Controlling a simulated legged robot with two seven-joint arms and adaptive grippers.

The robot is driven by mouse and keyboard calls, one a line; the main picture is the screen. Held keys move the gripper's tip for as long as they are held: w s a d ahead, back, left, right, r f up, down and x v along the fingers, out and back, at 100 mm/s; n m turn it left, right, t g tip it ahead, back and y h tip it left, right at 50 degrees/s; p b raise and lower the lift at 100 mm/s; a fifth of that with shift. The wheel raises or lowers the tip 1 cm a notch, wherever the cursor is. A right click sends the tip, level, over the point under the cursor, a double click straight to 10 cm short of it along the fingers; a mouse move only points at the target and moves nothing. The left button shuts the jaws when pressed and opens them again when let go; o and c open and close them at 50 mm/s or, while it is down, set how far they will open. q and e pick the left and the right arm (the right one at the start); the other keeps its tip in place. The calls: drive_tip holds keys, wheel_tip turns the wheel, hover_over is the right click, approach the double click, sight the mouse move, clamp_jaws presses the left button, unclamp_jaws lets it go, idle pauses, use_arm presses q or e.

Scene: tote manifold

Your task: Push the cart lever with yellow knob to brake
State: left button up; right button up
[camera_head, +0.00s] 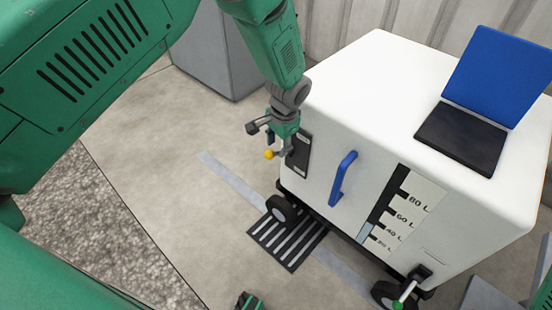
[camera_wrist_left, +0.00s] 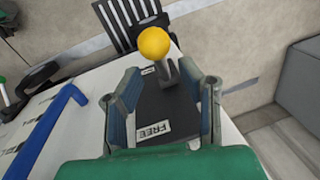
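The white cart (camera_head: 345,95) stands right of centre in the head view. The lever's yellow knob (camera_head: 269,154) sticks out by the dark panel (camera_head: 299,152) on its left end. My left gripper (camera_head: 270,141) is at this panel, close to the knob. In the left wrist view, the fingers (camera_wrist_left: 167,90) are spread open. The yellow knob (camera_wrist_left: 153,43) shows just past the fingertips, its dark stem between them. The lever lies towards the far end of the panel, beside a small label (camera_wrist_left: 148,71); the "FREE" label (camera_wrist_left: 153,130) is at the near end. Contact is unclear.
A blue handle (camera_head: 342,178) and a level scale (camera_head: 400,212) are on the cart's front. A blue laptop-like device (camera_head: 495,75) sits on top. A grey box (camera_head: 215,55) stands behind. A striped floor grate (camera_head: 288,238) lies by a wheel. Floor left of the cart is clear.

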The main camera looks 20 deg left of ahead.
sight(275, 154)
use_arm(q)
drive_tip(key=shift+w+a+f+b, duration=0.15)
drive_tip(key=shift+f+b, duration=0.2)
drive_tip(key=shift+f, duration=0.8)
drive_tip(key=shift+w+a+f+b, duration=0.15)
drive_tip(key=shift+f+b, duration=0.15)
drive_tip(key=shift+f, duration=0.8)
drive_tip(key=shift+s, duration=0.1)
clamp_jaws()
drive_tip(key=shift+a, duration=0.1)
